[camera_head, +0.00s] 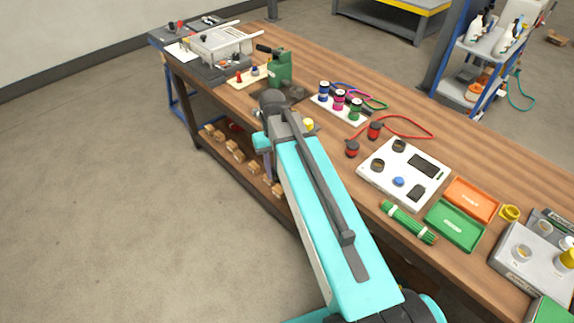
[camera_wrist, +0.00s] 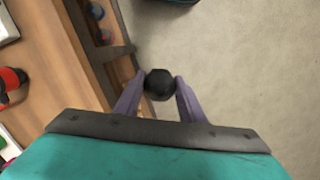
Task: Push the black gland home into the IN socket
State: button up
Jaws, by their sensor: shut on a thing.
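My gripper (camera_wrist: 160,84) is shut on the black gland (camera_wrist: 159,85) in the wrist view. The gland is a dark round piece pinched between the two purple-grey fingertips. It appears beyond the bench edge, with pale floor behind it. I cannot make out a socket marked IN in either view. A green pump-like body (camera_head: 281,66) with a black cylinder at its side stands at the back of the bench.
The wooden bench (camera_head: 315,67) carries a white panel (camera_head: 433,199), an orange tray (camera_head: 486,188) and a green tray (camera_head: 470,207). Red-capped black cylinders (camera_head: 374,131) stand near a red cable. Wooden blocks (camera_head: 238,156) lie below the bench. Open floor is at the left.

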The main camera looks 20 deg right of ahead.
aim_at(275, 177)
jog(key=f+b, duration=0.1)
jog(key=a+f+b, duration=0.1)
jog(key=f, duration=0.1)
jog(key=shift+s+a+f, duration=0.1)
jog(key=shift+f, duration=0.05)
jog(key=shift+s, duration=0.15)
dwell(0.3)
